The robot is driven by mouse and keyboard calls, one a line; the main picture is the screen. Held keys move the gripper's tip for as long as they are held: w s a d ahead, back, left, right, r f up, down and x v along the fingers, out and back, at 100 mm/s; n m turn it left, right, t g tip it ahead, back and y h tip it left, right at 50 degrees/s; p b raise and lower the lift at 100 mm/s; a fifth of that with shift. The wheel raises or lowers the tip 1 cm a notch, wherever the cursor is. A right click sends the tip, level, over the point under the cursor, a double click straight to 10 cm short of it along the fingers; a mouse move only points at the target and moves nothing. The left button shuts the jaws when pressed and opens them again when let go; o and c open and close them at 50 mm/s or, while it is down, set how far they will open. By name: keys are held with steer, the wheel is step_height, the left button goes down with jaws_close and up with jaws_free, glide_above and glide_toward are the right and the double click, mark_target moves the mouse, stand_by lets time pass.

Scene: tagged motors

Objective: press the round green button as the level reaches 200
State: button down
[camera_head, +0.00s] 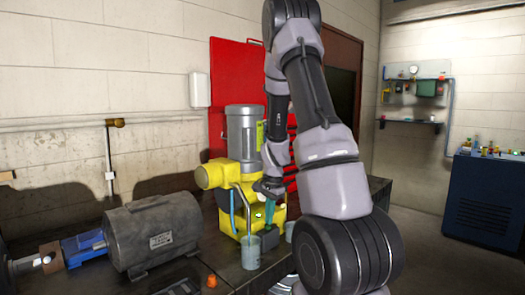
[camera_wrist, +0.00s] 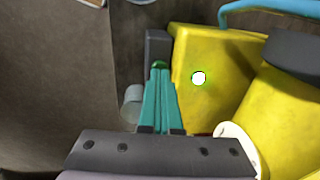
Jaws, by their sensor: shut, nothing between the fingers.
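A yellow pump (camera_head: 212,175) with a grey motor on top stands on the bench. The round green button (camera_wrist: 159,64) sits on a dark grey box (camera_wrist: 157,45) beside the yellow body. My gripper (camera_wrist: 158,72) has its teal fingers shut and empty, with the tips at the button and partly covering it; I cannot tell whether they touch it. In the head view my gripper (camera_head: 268,226) points down at the dark box. A clear beaker (camera_head: 250,252) with bluish liquid stands below a curved pipe; its markings are too small to read. It also shows in the wrist view (camera_wrist: 131,104).
A grey motor (camera_head: 153,236) with a blue coupling lies left on the bench. A small orange knob (camera_head: 212,281) is near the front. A red panel (camera_head: 235,80) is behind.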

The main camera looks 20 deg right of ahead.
steer(key=shift+r, duration=3)
steer(key=s+a+r+n+t+y, duration=0.1)
steer(key=s+a+r+n+t, duration=0.2)
steer(key=r, duration=0.6)
steer(key=s+a+r+n, duration=0.2)
steer(key=s+a+r, duration=0.3)
steer(key=r, duration=0.3)
steer(key=s+a+r+n+t, duration=0.1)
steer(key=s+a+r+n, duration=0.1)
steer(key=s, duration=0.4)
steer(key=s+a+r+n+t, duration=0.1)
steer(key=s+a+r+n, duration=0.2)
steer(key=s+r, duration=0.2)
steer(key=shift+s+a+t, duration=0.2)
steer(key=shift+s+t, duration=0.2)
steer(key=shift+r, duration=0.1)
stand_by(1.7)
